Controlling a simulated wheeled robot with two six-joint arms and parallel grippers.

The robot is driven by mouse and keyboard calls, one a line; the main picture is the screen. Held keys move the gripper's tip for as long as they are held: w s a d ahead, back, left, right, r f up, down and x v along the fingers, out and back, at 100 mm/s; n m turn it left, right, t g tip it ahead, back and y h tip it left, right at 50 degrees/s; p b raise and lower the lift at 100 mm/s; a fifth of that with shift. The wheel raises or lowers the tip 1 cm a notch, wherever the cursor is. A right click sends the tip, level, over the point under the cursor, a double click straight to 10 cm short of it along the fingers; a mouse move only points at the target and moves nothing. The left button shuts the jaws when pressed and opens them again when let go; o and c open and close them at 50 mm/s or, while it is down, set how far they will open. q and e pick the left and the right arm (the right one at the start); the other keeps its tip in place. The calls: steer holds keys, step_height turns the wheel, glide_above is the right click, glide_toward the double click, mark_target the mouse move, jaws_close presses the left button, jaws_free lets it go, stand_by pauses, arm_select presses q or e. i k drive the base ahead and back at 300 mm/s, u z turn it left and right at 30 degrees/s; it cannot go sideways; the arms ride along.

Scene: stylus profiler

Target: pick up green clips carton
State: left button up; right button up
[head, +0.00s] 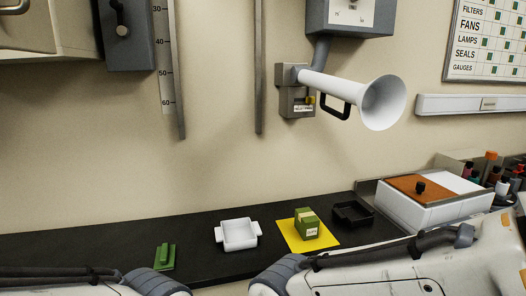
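The green clips carton (307,224) is a small green box with a tan strip on top and a white label on its front. It stands upright on a yellow square mat (290,236) on the black bench. My two arms come in along the bottom edge, one at the lower left and one at the lower right. Neither gripper shows in the head view. Nothing is seen touching the carton.
A white tray (239,234) with side handles is left of the carton, and a black tray (352,214) is to its right. A green block-like item (164,257) lies farther left. A white box with an orange top (428,204) stands at right. Bare bench (90,246) lies at left.

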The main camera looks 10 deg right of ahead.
mark_target(307, 224)
steer(key=u, duration=0.6)
steer(key=i, duration=1.05)
steer(key=z, duration=0.55)
